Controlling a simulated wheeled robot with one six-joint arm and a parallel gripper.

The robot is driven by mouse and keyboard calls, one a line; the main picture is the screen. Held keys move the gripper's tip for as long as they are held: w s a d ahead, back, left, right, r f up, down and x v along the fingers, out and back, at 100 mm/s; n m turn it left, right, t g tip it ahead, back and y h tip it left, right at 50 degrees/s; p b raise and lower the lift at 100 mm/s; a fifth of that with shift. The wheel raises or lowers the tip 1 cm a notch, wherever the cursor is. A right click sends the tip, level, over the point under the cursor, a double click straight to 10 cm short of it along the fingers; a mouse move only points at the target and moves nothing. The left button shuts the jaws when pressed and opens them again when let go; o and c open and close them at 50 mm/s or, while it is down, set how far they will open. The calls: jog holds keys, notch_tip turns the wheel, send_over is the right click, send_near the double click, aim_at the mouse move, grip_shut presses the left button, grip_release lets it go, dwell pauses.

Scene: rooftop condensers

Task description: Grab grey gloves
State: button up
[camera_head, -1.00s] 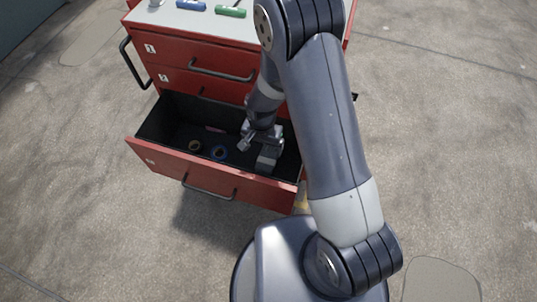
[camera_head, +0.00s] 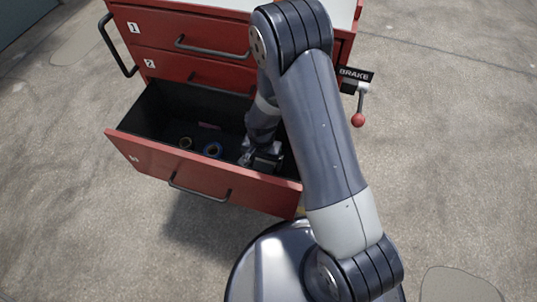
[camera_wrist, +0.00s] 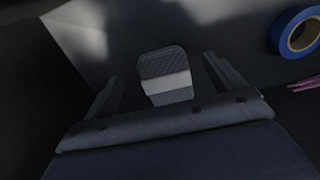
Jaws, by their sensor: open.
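The grey gloves (camera_wrist: 165,75) lie on the dark floor of the open bottom drawer (camera_head: 200,170). In the wrist view they look like a folded grey quilted bundle with a lighter band across it. My gripper (camera_wrist: 170,82) is open, with one finger on each side of the gloves and a gap on both sides. I cannot tell how far above the drawer floor the fingertips are. In the head view my gripper (camera_head: 258,158) is down inside the right part of the drawer, and my arm hides part of that area.
A blue tape roll (camera_wrist: 298,32) lies right of the gloves, with pinkish-purple handles (camera_wrist: 303,83) near it.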

aim_at(263, 168)
notch_tip(263, 168, down, 4)
jog(key=shift+f+b, duration=0.15)
jog(key=shift+b, duration=0.4)
jog(key=c, duration=1.1)
